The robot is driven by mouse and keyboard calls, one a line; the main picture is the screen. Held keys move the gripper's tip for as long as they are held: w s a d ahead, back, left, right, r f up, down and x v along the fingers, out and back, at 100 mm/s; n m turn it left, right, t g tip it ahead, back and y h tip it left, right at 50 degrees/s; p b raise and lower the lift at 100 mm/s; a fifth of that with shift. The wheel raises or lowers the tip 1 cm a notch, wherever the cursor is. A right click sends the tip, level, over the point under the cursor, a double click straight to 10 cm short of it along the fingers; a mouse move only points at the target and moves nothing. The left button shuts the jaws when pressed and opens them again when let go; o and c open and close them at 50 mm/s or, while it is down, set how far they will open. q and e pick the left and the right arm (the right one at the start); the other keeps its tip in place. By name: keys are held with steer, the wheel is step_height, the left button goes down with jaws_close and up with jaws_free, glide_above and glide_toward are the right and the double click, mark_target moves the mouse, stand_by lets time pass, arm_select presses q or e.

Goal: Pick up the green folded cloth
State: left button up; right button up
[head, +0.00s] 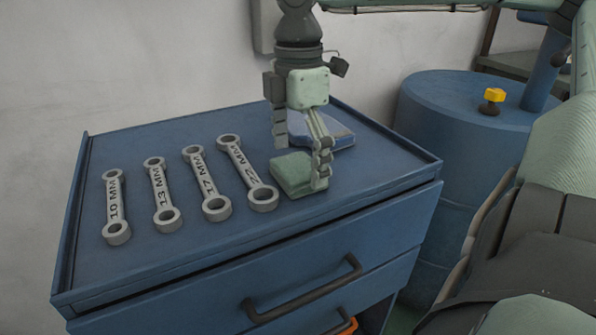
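A green folded cloth (291,173) lies on the blue cabinet top (200,255), right of the wrenches. My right gripper (300,165) points down over it with its two fingers apart. One finger reaches down at the cloth's right side, and the other is behind the cloth's far left part. I cannot tell whether the fingers touch the cloth. My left gripper is out of view.
Several wrenches, including a 10 mm one (114,205) and a 22 mm one (247,172), lie left of the cloth. A blue folded cloth (335,137) lies behind the gripper. The cabinet top has a raised rim. A blue drum (440,110) stands to the right.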

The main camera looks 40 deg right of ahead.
steer(key=c, duration=1.2)
steer(key=shift+c, duration=0.2)
step_height(320, 180, up, 20)
step_height(320, 180, up, 8)
glide_above(298, 166)
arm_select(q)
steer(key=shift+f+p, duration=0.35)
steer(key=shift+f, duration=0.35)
